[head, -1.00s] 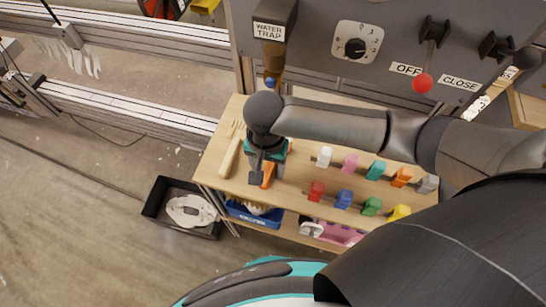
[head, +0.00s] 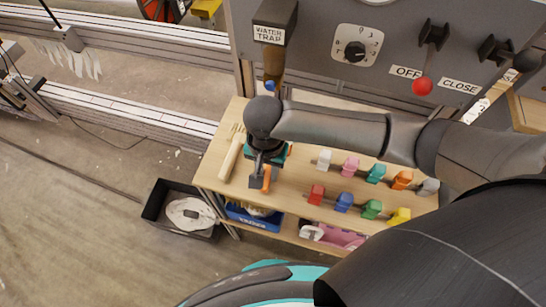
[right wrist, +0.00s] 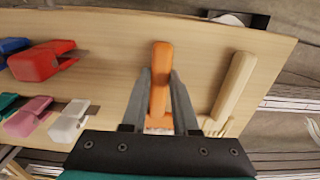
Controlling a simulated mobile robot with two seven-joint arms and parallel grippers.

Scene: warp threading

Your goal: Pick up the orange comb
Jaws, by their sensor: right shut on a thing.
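The orange comb shows in the right wrist view (right wrist: 161,62) with its handle between the two fingers of my right gripper (right wrist: 160,78). In the head view a bit of the orange comb (head: 267,178) shows beside my right gripper (head: 259,182), over the left part of the wooden shelf. The fingers are shut on the comb. Its lower end is partly hidden between the fingers and the gripper body. I cannot tell whether it still touches the shelf. My left gripper is not in view.
A pale wooden comb (head: 232,155) lies just left of the gripper on the wooden shelf (head: 292,190). Several coloured clips, such as the red one (head: 317,193), stand to the right. A black bin (head: 160,205) sits on the floor at left. The grey control panel (head: 390,65) rises behind.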

